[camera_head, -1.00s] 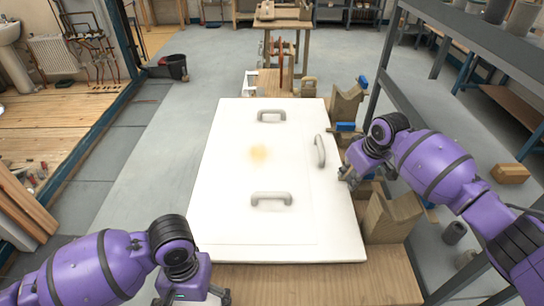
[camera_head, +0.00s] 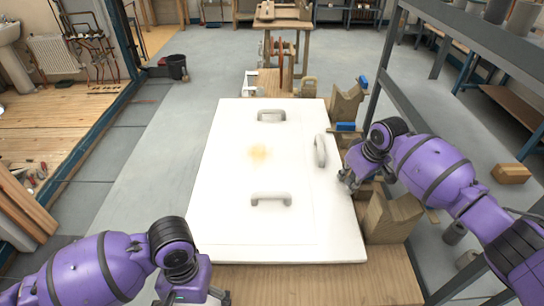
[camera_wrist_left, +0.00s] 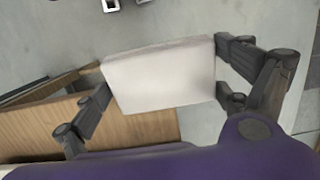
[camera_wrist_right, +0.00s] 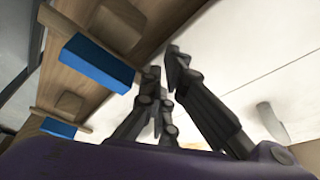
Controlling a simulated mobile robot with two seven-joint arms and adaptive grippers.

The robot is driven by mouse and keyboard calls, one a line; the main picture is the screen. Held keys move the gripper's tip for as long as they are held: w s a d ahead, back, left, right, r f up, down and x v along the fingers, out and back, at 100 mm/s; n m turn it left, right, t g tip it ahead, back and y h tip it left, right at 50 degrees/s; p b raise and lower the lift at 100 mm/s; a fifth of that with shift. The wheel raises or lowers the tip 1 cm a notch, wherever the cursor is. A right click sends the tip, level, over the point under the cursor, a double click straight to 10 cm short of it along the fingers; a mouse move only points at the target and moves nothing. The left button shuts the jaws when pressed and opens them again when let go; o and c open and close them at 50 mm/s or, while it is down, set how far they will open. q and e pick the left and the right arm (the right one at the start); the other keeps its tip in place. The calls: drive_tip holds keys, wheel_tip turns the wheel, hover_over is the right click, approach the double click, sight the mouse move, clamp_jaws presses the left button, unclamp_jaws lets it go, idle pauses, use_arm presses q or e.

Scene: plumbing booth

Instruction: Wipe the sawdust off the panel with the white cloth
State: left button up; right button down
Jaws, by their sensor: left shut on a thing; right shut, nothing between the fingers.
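The white panel (camera_head: 225,190) lies flat on the wooden bench and carries three grey handles. A small tan patch of sawdust (camera_head: 258,153) lies on it between the upper and lower handles. My left gripper (camera_head: 205,297) is at the panel's near left corner. In the left wrist view, it is shut on a white block-like pad, which I take as the folded white cloth (camera_wrist_left: 160,76). The cloth cannot be made out in the head view. My right gripper (camera_head: 350,183) is beside the panel's right edge, shut and empty; its closed fingers also show in the right wrist view (camera_wrist_right: 163,65).
Wooden blocks (camera_head: 392,217) and blue-topped clamps (camera_head: 346,127) line the panel's right side. A grey handle (camera_head: 320,150) stands near that edge. A shelf rack (camera_head: 465,40) rises at the right. The bench front (camera_head: 310,285) is bare.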

use_arm(q)
drive_tip(key=shift+r, duration=0.15)
use_arm(e)
drive_tip(key=shift+r, duration=0.15)
use_arm(q)
drive_tip(key=shift+t, duration=0.6)
drive_tip(key=shift+w+r+p, duration=0.45)
drive_tip(key=shift+r+p, duration=0.15)
drive_tip(key=shift+r, duration=0.55)
drive_tip(key=shift+w+r+p, duration=0.45)
drive_tip(key=shift+r+p, duration=0.1)
drive_tip(key=shift+r, duration=0.55)
drive_tip(key=shift+w+r+p, duration=0.45)
drive_tip(key=shift+r+p, duration=0.15)
drive_tip(key=shift+r, duration=0.55)
use_arm(e)
wheel_tip(320, 180, up, 6)
drive_tip(key=shift+f, duration=0.1)
